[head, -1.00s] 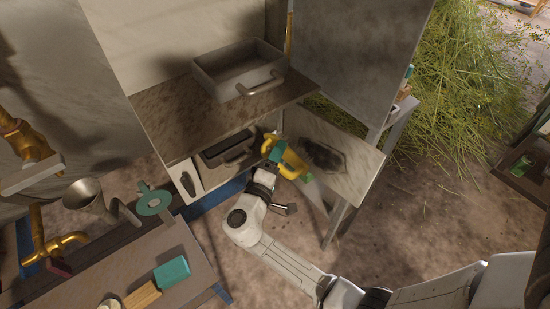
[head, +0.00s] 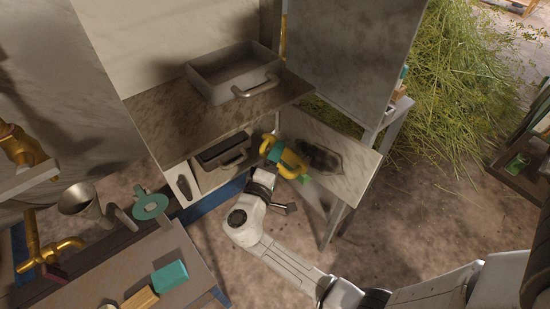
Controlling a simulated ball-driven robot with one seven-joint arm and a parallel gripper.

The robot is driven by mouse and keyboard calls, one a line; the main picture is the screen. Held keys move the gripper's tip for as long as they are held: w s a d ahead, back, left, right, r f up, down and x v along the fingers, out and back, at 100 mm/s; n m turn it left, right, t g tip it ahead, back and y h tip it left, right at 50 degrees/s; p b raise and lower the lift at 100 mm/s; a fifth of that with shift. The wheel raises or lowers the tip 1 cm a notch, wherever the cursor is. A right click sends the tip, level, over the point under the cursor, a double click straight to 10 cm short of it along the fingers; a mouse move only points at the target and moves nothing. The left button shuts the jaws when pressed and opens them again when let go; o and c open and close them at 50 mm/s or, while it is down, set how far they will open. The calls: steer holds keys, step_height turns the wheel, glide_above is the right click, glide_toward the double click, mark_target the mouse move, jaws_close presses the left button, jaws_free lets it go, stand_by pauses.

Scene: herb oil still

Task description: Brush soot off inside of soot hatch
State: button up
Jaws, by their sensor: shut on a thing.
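The open soot hatch (head: 352,176) is a pale panel facing up, with a dark soot patch (head: 322,158) on its inside face. My gripper (head: 276,166) is at the left side of this panel. It is shut on a yellow and teal tool (head: 294,162), which I take to be the brush. The tool lies over the left part of the hatch, beside the soot patch. Its bristles are not clear, and I cannot tell whether it touches the panel. My wrist partly hides the jaws.
A dark drawer or box (head: 224,152) sits in the opening left of the hatch. A grey tray (head: 236,73) stands on the shelf above. A bench (head: 195,262) at lower left holds a teal block (head: 170,276). Cut herbs (head: 465,75) lie at upper right.

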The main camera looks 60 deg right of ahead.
mark_target(288, 164)
steer(key=shift+d, duration=0.3)
steer(key=shift+s, duration=0.15)
steer(key=shift+s+a+p, duration=0.15)
steer(key=shift+s, duration=0.75)
steer(key=shift+s+a+p, duration=0.1)
steer(key=shift+s+p, duration=0.05)
steer(key=shift+s, duration=0.7)
steer(key=shift+s+a+p, duration=0.2)
steer(key=shift+s+p, duration=0.1)
steer(key=shift+s, duration=2.95)
steer(key=s+a, duration=0.1)
steer(key=s, duration=0.5)
steer(key=shift+s, duration=0.25)
steer(key=w+r, duration=0.2)
steer(key=w, duration=0.5)
steer(key=shift+d, duration=0.35)
